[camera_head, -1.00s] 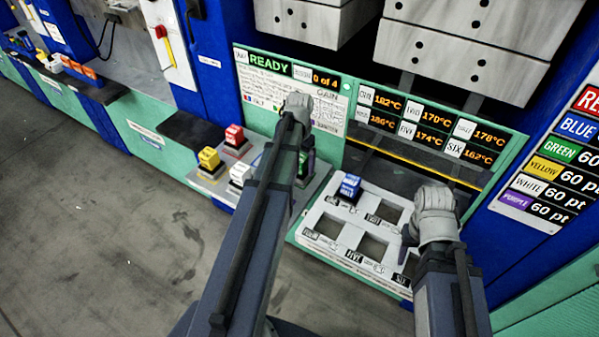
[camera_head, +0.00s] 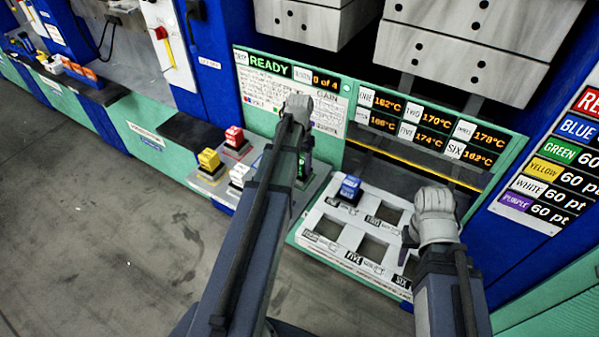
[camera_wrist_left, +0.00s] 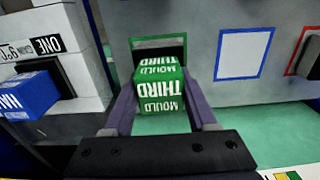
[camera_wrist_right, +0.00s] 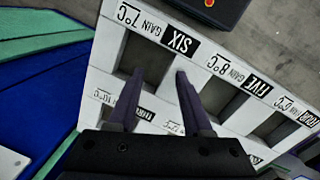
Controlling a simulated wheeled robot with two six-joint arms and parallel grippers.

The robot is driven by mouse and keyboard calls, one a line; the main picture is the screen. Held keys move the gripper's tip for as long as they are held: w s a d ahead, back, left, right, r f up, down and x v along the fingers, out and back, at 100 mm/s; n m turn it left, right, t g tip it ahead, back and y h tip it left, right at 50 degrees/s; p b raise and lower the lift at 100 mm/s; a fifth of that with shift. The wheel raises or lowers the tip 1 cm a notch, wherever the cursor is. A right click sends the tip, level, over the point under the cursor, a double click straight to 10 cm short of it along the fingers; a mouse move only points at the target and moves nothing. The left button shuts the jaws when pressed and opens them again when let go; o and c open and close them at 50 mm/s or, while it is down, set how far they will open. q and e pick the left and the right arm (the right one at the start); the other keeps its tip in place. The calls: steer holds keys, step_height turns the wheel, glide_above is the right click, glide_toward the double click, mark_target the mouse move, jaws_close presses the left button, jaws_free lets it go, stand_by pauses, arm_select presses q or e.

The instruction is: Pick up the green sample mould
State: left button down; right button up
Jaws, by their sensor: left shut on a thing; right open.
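The green mould (camera_wrist_left: 160,90), lettered "THIRD MOULD", is between the two fingers of my left gripper (camera_wrist_left: 160,80) in the left wrist view. The gripper is shut on it. Behind it lies a green-outlined square (camera_wrist_left: 145,44) on the grey shelf. I cannot tell how far the mould is clear of the shelf. In the head view my left arm hides most of the mould. My right gripper (camera_wrist_right: 160,75) is open and empty above the white slotted plate (camera_wrist_right: 196,75), near the slot marked SIX.
Red (camera_head: 234,137), yellow (camera_head: 208,160) and white (camera_head: 239,175) moulds stand left of my left arm. A blue mould (camera_head: 349,188) sits at the plate's slot ONE. Other visible slots look empty. The press panel (camera_head: 430,120) rises behind.

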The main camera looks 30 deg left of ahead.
arm_select(q)
steer(key=shift+r, duration=0.1)
arm_select(e)
steer(key=shift+r, duration=0.15)
arm_select(q)
step_height(320, 180, up, 10)
steer(key=p, duration=1)
steer(key=shift+f, duration=0.2)
arm_select(e)
step_height(320, 180, up, 10)
steer(key=shift+f, duration=0.2)
